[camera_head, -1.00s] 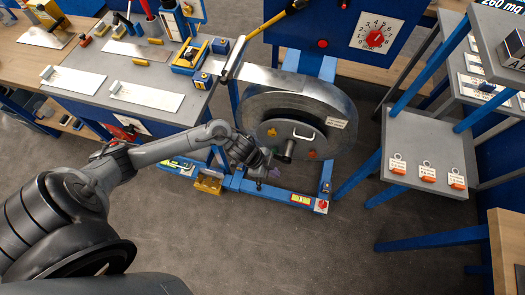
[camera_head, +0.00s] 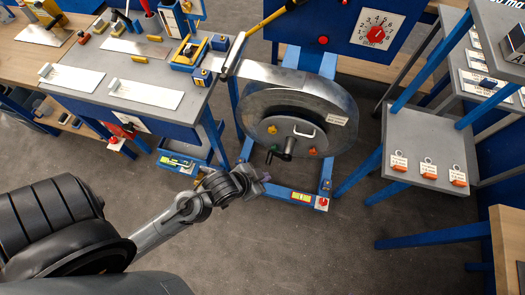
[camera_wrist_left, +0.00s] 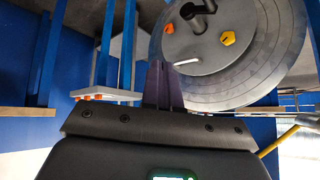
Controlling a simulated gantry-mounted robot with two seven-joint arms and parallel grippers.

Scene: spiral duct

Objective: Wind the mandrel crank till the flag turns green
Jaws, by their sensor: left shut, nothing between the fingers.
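The mandrel (camera_head: 262,110) is a large grey disc wound with metal strip, upright in a blue frame. Its dark crank (camera_head: 287,151) sticks out of the hub, with an arm reaching down and left. The crank (camera_wrist_left: 198,14) also shows at the top of the left wrist view, partly cut off. My left gripper (camera_head: 264,178) is below the crank, apart from it. Its dark fingers (camera_wrist_left: 163,80) are shut and empty. I cannot pick out the flag for sure. My right gripper is not in view.
A white handle (camera_head: 304,134) and small yellow, green and orange knobs sit on the disc face. The blue base carries a red button (camera_head: 323,202). A workbench (camera_head: 135,72) stands left, a grey shelf (camera_head: 430,150) right. The floor in front is clear.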

